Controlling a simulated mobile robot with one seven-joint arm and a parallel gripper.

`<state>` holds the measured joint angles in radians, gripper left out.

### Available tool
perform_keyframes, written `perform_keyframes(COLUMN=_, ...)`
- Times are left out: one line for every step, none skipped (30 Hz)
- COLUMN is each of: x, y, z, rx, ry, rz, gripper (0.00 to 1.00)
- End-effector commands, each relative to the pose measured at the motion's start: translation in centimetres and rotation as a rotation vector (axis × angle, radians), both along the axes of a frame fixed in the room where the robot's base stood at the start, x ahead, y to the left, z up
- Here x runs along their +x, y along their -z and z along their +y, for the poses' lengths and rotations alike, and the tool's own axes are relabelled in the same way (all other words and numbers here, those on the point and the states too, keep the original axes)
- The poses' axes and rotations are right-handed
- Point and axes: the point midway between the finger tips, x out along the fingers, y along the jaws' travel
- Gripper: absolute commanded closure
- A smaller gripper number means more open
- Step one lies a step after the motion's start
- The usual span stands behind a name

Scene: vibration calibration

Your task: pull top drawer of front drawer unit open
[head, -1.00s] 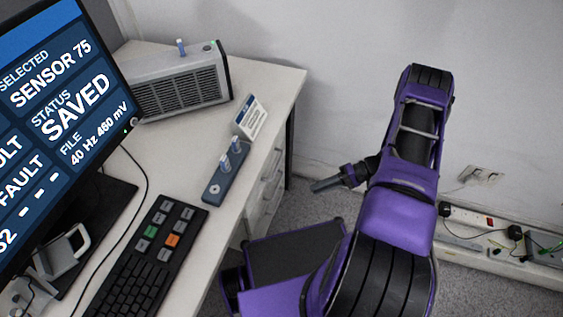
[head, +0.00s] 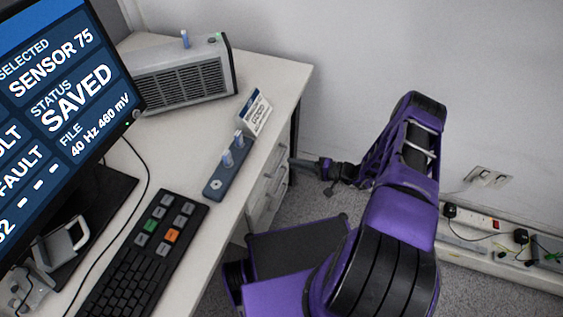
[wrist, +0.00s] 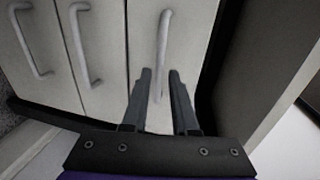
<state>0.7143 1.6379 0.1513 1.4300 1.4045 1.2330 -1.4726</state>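The white drawer unit (head: 266,188) stands under the right end of the desk in the head view. The wrist view shows it turned sideways, with several drawer fronts side by side, each with a grey bar handle. The rightmost front (wrist: 190,35) appears to be the top drawer, and its handle (wrist: 163,40) runs down toward my fingers. My gripper (wrist: 161,75) is open, with its fingertips on either side of the line of that handle's lower end. I cannot tell whether they touch it. In the head view my gripper (head: 305,166) is close to the unit's upper front.
The desk (head: 285,75) overhangs the unit and carries a monitor (head: 60,110), a keyboard (head: 140,260), a grey vented box (head: 185,75), a blue holder (head: 220,180) and a small sign (head: 256,112). A power strip (head: 480,220) runs along the wall at right. Carpet lies between.

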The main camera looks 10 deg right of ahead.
Motion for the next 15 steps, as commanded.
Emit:
perform_keyframes(x=0.6, y=0.3, z=1.0, rx=-0.001, ry=-0.004, rz=-0.001, gripper=0.73)
perform_keyframes(x=0.9, y=0.4, z=1.4, rx=-0.002, ry=-0.003, rz=-0.001, gripper=0.73)
perform_keyframes(x=1.3, y=0.6, z=2.0, rx=-0.002, ry=-0.003, rz=-0.001, gripper=0.73)
perform_keyframes(x=1.5, y=0.7, z=2.4, rx=-0.002, ry=-0.003, rz=-0.001, gripper=0.73)
perform_keyframes(x=1.8, y=0.7, z=2.7, rx=-0.002, ry=-0.003, rz=-0.001, gripper=0.73)
perform_keyframes(x=2.1, y=0.8, z=3.2, rx=-0.002, ry=-0.003, rz=-0.001, gripper=0.73)
perform_keyframes(x=2.3, y=0.9, z=3.4, rx=-0.002, ry=-0.003, rz=-0.001, gripper=0.73)
perform_keyframes(x=2.4, y=1.0, z=3.7, rx=-0.001, ry=-0.002, rz=0.0, gripper=0.73)
perform_keyframes(x=2.6, y=1.0, z=3.9, rx=-0.001, ry=-0.002, rz=0.0, gripper=0.73)
perform_keyframes(x=2.7, y=1.1, z=4.1, rx=-0.001, ry=-0.002, rz=0.0, gripper=0.73)
perform_keyframes(x=2.8, y=1.1, z=4.2, rx=-0.001, ry=-0.001, rz=0.0, gripper=0.73)
perform_keyframes(x=2.9, y=1.1, z=4.4, rx=-0.002, ry=-0.001, rz=0.0, gripper=0.73)
perform_keyframes(x=3.0, y=1.1, z=4.4, rx=-0.002, ry=-0.001, rz=0.0, gripper=0.73)
perform_keyframes(x=3.0, y=1.1, z=4.5, rx=-0.002, ry=0.0, rz=0.0, gripper=0.73)
perform_keyframes(x=3.1, y=1.1, z=4.5, rx=-0.002, ry=0.0, rz=0.0, gripper=0.73)
